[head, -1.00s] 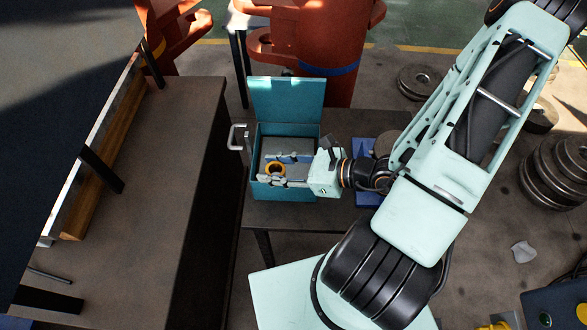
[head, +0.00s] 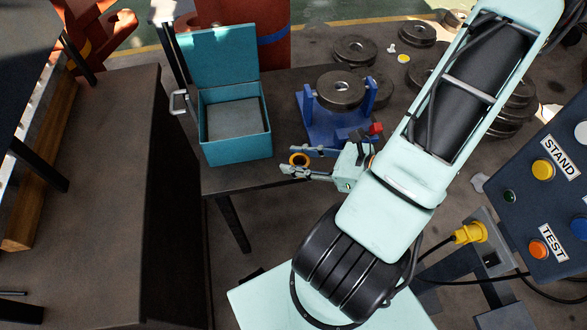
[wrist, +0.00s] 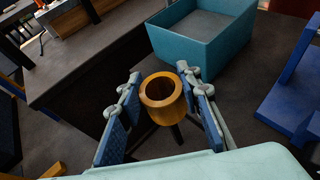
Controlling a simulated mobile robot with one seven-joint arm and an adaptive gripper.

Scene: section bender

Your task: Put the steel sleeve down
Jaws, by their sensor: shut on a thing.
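My gripper (head: 305,163) is shut on a short hollow sleeve (head: 299,166). The sleeve looks golden-orange, not grey as steel would. In the wrist view the sleeve (wrist: 166,117) sits between the two blue-padded fingers (wrist: 160,95), its open bore facing the camera. In the head view the gripper and sleeve are at the front edge of the dark table (head: 225,178), just right of and in front of the teal box. The sleeve seems to be held in the air; its height is hard to tell.
The teal box (head: 237,150) stands lid-open with a grey block (head: 233,118) inside. A blue stand (head: 325,130) bearing a dark disc (head: 340,90) is to its right. A second dark bench (head: 95,170) is at left. A control panel (head: 530,215) is at right.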

